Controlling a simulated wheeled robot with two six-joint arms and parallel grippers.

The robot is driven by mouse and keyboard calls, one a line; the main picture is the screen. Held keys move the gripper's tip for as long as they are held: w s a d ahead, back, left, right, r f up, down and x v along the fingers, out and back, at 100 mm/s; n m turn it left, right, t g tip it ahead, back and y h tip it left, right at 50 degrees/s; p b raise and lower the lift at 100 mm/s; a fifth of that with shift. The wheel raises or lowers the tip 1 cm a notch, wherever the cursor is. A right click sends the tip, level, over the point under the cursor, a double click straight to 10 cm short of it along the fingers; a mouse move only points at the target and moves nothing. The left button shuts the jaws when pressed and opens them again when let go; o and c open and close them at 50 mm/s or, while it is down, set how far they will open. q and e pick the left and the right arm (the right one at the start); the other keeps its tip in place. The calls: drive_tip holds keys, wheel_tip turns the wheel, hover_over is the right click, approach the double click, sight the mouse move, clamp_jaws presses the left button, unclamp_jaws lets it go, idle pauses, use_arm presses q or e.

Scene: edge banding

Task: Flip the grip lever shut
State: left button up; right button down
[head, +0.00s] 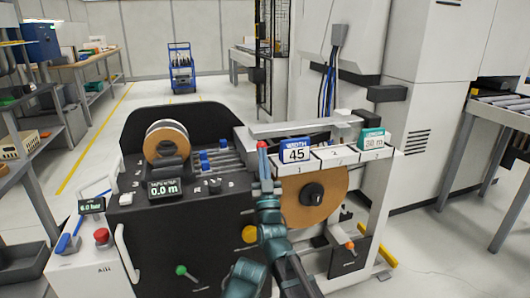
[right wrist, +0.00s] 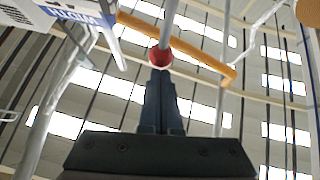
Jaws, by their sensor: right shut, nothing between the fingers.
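A lever with a red ball knob (head: 262,145) stands up at the front edge of the machine, left of the width display; it is probably the grip lever. My right gripper (head: 265,178) is just below this knob, shut and empty. In the right wrist view the shut fingertips (right wrist: 160,76) are right by the red knob (right wrist: 160,57), with a pale rod running up behind it. I cannot tell whether they touch. My left gripper is not in view.
The black edge-banding machine (head: 180,235) carries a tape roll (head: 167,140), a length display (head: 164,188) and green (head: 181,270) and yellow (head: 250,233) knobs. Right of my gripper are the width display (head: 296,151), a large brown roll (head: 325,205) and an orange knob (head: 350,245).

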sight(259, 144)
drive_tip(key=w+r+g+p, duration=0.1)
drive_tip(key=w+g+p, duration=0.1)
drive_tip(key=p, duration=0.1)
drive_tip(key=w+a+r+n+g+p, duration=0.1)
drive_tip(key=w+r+g+p, duration=0.1)
drive_tip(key=p, duration=0.2)
drive_tip(key=shift+a+p, duration=0.1)
drive_tip(key=shift+p, duration=0.2)
drive_tip(key=w+a+f, duration=0.1)
drive_tip(key=w+a, duration=0.1)
drive_tip(key=w, duration=0.3)
drive_tip(key=shift+w+g, duration=0.3)
drive_tip(key=shift+g, duration=0.1)
drive_tip(key=shift+r, duration=0.1)
drive_tip(key=s+r+p, duration=0.1)
drive_tip(key=s, duration=0.3)
drive_tip(key=s+d+r+p, duration=0.1)
drive_tip(key=s, duration=0.3)
drive_tip(key=s+d+r+p, duration=0.1)
drive_tip(key=s, duration=0.3)
drive_tip(key=shift+s+r+p, duration=0.15)
drive_tip(key=shift+s+p, duration=0.05)
drive_tip(key=shift+p, duration=0.15)
